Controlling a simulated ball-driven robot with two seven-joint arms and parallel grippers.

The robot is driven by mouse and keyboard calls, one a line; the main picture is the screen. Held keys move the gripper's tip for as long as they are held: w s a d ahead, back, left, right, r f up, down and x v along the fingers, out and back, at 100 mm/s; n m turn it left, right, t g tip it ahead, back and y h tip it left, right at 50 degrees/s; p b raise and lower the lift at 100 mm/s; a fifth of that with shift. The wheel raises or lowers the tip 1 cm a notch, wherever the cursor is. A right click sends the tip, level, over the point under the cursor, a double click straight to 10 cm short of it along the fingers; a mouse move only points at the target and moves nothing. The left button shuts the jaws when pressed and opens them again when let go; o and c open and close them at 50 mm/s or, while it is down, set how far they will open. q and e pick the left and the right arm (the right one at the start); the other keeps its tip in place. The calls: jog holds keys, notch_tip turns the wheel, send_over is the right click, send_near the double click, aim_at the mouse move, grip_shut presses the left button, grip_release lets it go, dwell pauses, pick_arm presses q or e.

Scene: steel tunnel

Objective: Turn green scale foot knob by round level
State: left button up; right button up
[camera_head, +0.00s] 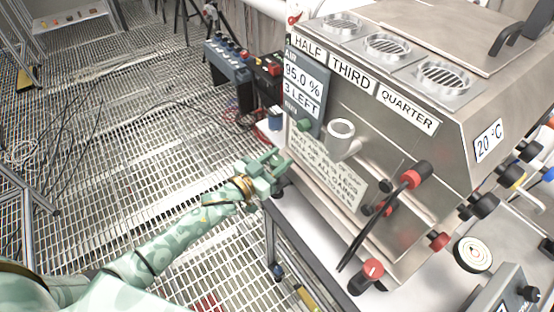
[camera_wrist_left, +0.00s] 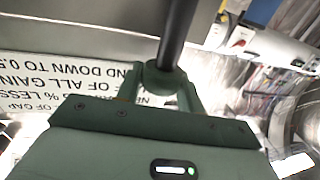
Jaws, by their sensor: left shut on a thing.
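My left gripper (camera_head: 272,168) is at the left front corner of the steel machine (camera_head: 420,150), level with its text placard (camera_head: 327,172). In the left wrist view my left gripper (camera_wrist_left: 160,85) is shut around the rounded end of a dark rod (camera_wrist_left: 178,30). I cannot tell whether this is the scale foot knob. A green knob (camera_head: 304,125) shows under the machine's dark display panel, apart from the gripper. A pale round disc with a red centre (camera_head: 473,254) at the lower right may be the round level. My right gripper is not in view.
Red and black knobs with dark cables (camera_head: 412,178) stick out of the machine's front. A red-topped knob (camera_head: 372,270) stands at the table's front edge. Dark boxes (camera_head: 228,62) stand behind the gripper. The grated floor (camera_head: 130,120) at the left is mostly open, with loose cables.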

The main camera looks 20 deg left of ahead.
pick_arm(q)
jog(key=m+g+h, duration=0.1)
jog(key=m+h, duration=0.1)
jog(key=shift+w+a+g+h, duration=0.1)
jog(key=shift+g+h, duration=0.2)
jog(key=shift+f+m+g+h+b, duration=0.15)
jog(key=shift+m+g+h+b, duration=0.45)
jog(key=shift+m+g+h, duration=0.3)
jog(key=m+g+h+b, duration=0.3)
jog(key=g, duration=0.1)
jog(key=shift+f, duration=0.1)
jog(key=shift+m+g+h+b, duration=0.4)
jog(key=shift+m+g+b, duration=0.2)
jog(key=shift+g+b, duration=0.2)
jog(key=shift+r, duration=0.2)
jog(key=o, duration=1)
jog(key=shift+c, duration=0.2)
